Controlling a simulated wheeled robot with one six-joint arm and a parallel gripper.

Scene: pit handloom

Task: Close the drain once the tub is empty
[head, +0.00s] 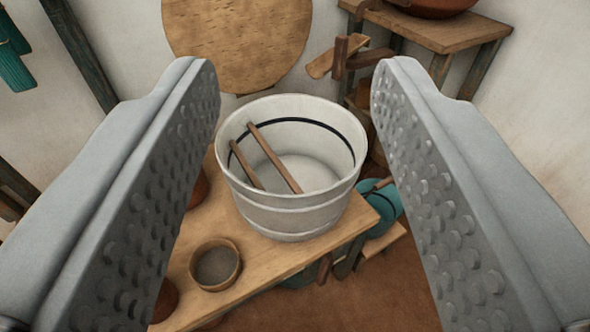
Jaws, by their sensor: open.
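A white tub (290,215) with a dark line around its inner wall stands upright on a wooden bench (290,256). Two wooden sticks (275,158) lean inside it. Its visible floor looks pale and bare, and I see no liquid there. I cannot make out a drain for certain; a small brown wooden piece (323,268) shows below the bench edge under the tub, and I cannot tell what it is. My gripper (295,85) is open and empty, its two studded jaws wide apart on either side of the tub in the picture.
A small round bowl (215,265) sits on the bench at the front left. A teal vessel (386,207) stands lower, right of the bench. A round wooden board (238,45) is at the back wall, and a side table (440,32) is at the back right.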

